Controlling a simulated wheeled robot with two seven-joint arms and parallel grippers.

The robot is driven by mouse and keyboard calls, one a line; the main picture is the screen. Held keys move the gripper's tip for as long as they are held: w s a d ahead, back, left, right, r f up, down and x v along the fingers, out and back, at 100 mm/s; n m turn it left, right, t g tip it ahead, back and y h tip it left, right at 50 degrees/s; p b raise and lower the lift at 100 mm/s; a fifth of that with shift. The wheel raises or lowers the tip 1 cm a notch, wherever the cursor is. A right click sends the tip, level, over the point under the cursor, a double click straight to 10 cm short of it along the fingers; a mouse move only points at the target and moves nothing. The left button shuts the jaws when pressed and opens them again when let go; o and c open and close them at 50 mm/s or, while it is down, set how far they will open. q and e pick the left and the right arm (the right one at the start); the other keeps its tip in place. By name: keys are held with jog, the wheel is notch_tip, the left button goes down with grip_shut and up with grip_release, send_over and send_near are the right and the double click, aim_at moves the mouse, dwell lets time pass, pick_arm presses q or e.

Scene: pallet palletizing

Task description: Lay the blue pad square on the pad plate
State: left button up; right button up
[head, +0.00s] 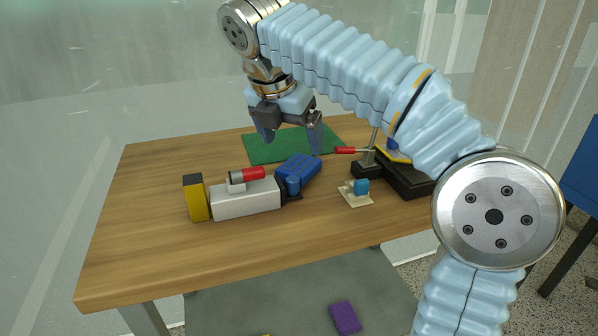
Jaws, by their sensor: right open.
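A small blue block (362,186), which looks like the blue pad, rests at the upper right part of a small beige plate (352,199), which looks like the pad plate. Whether it lies flat or square there is too small to tell. My right gripper (292,145) is open and empty, fingers pointing down, in front of or over the green mat (262,148). It is up and to the left of the blue block in the picture, clear of it. My left gripper is not in view.
A larger blue object (298,171) lies beside a white block (246,199) with a red-and-metal part (246,176) and a yellow-black block (195,198). A dark fixture (402,182) with a red handle (346,150) stands right. A purple block (345,317) lies below. The table front is clear.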

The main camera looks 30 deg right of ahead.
aim_at(298, 164)
jog(key=x, duration=0.1)
jog(key=b+x, duration=0.1)
jog(key=x, duration=0.3)
jog(key=shift+s+a+f, duration=0.1)
jog(key=shift+s+f, duration=0.25)
jog(key=shift+w+f, duration=0.15)
jog(key=shift+f, duration=0.2)
jog(key=c, duration=1.2)
jog(key=shift+c, duration=0.2)
jog(key=shift+r, duration=0.15)
